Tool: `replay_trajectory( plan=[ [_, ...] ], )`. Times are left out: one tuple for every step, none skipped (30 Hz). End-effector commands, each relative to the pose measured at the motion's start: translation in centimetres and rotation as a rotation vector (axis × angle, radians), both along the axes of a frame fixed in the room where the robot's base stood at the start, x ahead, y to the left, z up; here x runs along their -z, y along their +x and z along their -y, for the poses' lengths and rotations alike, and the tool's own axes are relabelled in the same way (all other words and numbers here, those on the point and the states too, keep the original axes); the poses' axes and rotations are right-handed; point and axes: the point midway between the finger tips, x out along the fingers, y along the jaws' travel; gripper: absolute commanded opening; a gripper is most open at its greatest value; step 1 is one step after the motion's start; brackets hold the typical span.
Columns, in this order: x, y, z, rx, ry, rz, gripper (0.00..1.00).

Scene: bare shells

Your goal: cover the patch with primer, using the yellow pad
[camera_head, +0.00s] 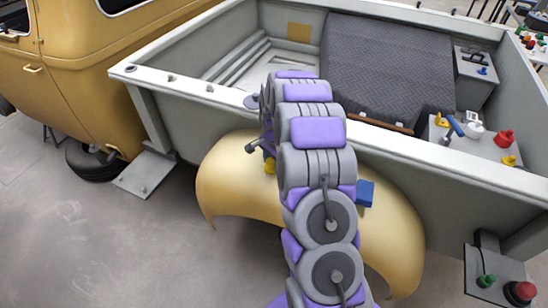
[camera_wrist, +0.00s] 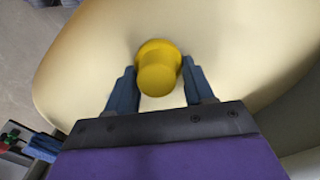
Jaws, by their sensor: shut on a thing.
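The yellow pad (camera_wrist: 158,76), with a round knob, is between the two blue-grey fingers of my gripper (camera_wrist: 158,68) in the wrist view. My gripper is shut on it. The pad's flange is at the cream fender (camera_wrist: 235,45); its underside is hidden, so I cannot tell whether it touches. In the head view a bit of the yellow pad (camera_head: 270,166) shows beside my arm, over the upper left of the fender (camera_head: 222,180). My arm hides the fender's middle. I cannot make out a distinct patch or primer on the fender.
A red knobbed item (camera_head: 520,291) and a green one (camera_head: 486,281) stand lower right. Floor at left is clear.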

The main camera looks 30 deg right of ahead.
Motion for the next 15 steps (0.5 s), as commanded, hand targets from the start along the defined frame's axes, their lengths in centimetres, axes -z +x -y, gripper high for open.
replay_trajectory(
  plan=[
    [-0.01, -0.17, -0.20, 0.000, 0.000, 0.000, 0.14],
    [-0.01, -0.21, -0.29, 0.000, 0.000, 0.000, 0.14],
    [-0.01, -0.23, -0.39, 0.000, -0.001, 0.000, 0.14],
    [0.00, -0.24, -0.41, 0.000, -0.001, 0.000, 0.14],
    [0.01, -0.23, -0.41, 0.000, -0.001, 0.000, 0.14],
    [0.01, -0.22, -0.40, 0.000, -0.001, 0.000, 0.14],
    [0.00, -0.21, -0.41, 0.000, -0.001, 0.000, 0.14],
    [0.01, -0.22, -0.45, 0.000, -0.001, 0.000, 0.14],
    [-0.01, -0.22, -0.50, 0.000, -0.002, 0.000, 0.14],
    [-0.04, -0.22, -0.53, 0.000, -0.002, 0.000, 0.14],
    [-0.10, -0.21, -0.56, 0.000, -0.002, 0.000, 0.14],
    [-0.22, -0.22, -0.56, 0.000, -0.002, 0.000, 0.14],
    [-0.35, -0.22, -0.56, 0.000, -0.002, 0.000, 0.14],
    [-0.53, -0.20, -0.54, 0.000, -0.003, 0.002, 0.14],
    [-0.80, -0.20, -0.50, 0.000, -0.002, 0.001, 0.14]
  ],
)
